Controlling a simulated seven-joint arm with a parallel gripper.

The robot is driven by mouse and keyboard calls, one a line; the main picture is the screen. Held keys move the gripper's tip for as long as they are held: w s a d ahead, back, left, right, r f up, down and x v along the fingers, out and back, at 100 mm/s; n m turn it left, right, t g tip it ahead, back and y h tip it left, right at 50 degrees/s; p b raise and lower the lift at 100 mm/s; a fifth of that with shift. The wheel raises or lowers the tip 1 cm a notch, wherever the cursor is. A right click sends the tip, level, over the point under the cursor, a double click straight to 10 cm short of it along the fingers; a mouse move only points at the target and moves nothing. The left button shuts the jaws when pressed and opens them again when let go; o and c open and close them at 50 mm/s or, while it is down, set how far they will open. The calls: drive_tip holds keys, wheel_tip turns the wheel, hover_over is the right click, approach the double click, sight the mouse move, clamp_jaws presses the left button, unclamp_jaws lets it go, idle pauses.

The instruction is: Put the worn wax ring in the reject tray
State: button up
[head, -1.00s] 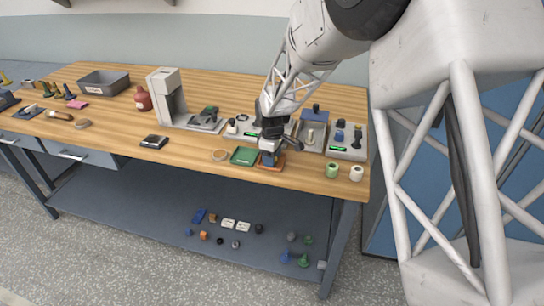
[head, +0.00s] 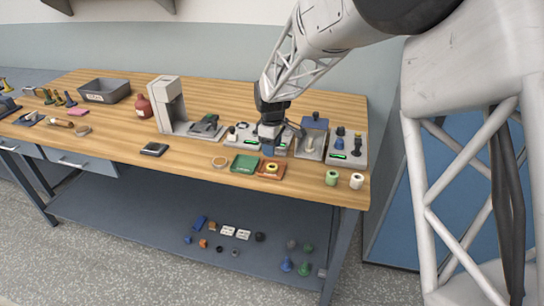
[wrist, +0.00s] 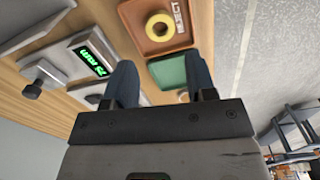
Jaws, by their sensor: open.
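A yellow wax ring (head: 271,168) lies flat inside the orange-brown reject tray (head: 261,175) near the front edge of the bench. In the wrist view the ring (wrist: 159,26) sits clear of the walls of the tray (wrist: 150,48), which is lettered REJECT. My gripper (head: 268,151) is behind and above the tray, apart from the ring. In the wrist view my gripper (wrist: 160,85) has its two dark fingers spread with nothing between them. I cannot make out wear on the ring at this size.
A green tray (head: 244,163) stands just left of the reject tray, with a tan ring (head: 219,162) beyond it. Instruments with green displays (head: 338,155) stand behind. A green roll (head: 331,178) and a white roll (head: 356,181) are at right.

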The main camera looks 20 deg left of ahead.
drive_tip(key=shift+r, duration=2.2)
drive_tip(key=s+d+r+m+t, duration=0.1)
drive_tip(key=s+d+r+m, duration=0.45)
drive_tip(key=d, duration=0.65)
drive_tip(key=s+d+r+m, duration=0.2)
drive_tip(key=s+d+r, duration=0.4)
drive_tip(key=s+d, duration=0.4)
drive_tip(key=s+d+m, duration=0.4)
drive_tip(key=s+d, duration=0.4)
drive_tip(key=s, duration=0.3)
drive_tip(key=s+d+f+m+t, duration=0.1)
drive_tip(key=s+d+m, duration=0.4)
drive_tip(key=s+d, duration=0.4)
drive_tip(key=s, duration=0.3)
drive_tip(key=shift+s+t, duration=0.25)
drive_tip(key=shift+t, duration=0.05)
